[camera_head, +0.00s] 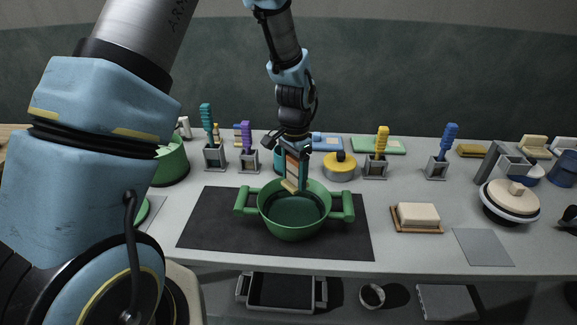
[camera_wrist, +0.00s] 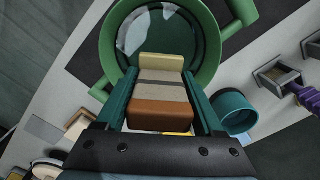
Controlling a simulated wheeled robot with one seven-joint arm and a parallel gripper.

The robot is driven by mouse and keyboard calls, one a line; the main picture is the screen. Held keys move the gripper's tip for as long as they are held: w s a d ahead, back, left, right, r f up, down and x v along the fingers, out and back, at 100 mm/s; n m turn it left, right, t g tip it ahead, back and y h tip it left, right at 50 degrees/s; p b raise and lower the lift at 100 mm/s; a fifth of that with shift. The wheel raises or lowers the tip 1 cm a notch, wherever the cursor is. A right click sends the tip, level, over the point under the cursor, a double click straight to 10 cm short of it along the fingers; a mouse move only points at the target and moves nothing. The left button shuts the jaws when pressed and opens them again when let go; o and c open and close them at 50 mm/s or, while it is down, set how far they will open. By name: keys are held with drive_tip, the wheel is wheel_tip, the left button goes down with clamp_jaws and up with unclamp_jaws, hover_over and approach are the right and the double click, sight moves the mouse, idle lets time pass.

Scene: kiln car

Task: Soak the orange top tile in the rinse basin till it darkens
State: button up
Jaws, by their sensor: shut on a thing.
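My gripper (camera_head: 296,168) is shut on a banded block, taken as the orange top tile (camera_head: 292,158), and holds it upright over the rinse basin. In the wrist view the tile (camera_wrist: 163,113) shows an orange-brown end near the palm, a beige-grey middle with a dark stripe, and a cream far end. The jaws grip its two sides. The basin, a green two-handled pot (camera_head: 295,231), holds dark liquid with reflections; it also shows in the wrist view (camera_wrist: 207,52). The cream end is at the basin's opening; I cannot tell whether it touches the liquid.
The basin stands on a dark mat (camera_head: 213,222). Behind it are a yellow lidded pot (camera_head: 340,171) and several brushes in grey holders. To the right are a cream block (camera_head: 417,213) on a wooden tray, a grey square (camera_head: 483,247) and a lidded pot (camera_head: 510,203).

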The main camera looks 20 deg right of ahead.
drive_tip(key=shift+w, duration=0.1)
idle(0.3)
drive_tip(key=b, duration=0.8)
hover_over(293, 218)
drive_tip(key=shift+f, duration=5.85)
drive_tip(key=shift+f, duration=0.6)
drive_tip(key=shift+r, duration=0.1)
drive_tip(key=shift+r+p, duration=3.65)
drive_tip(key=shift+r, duration=1.75)
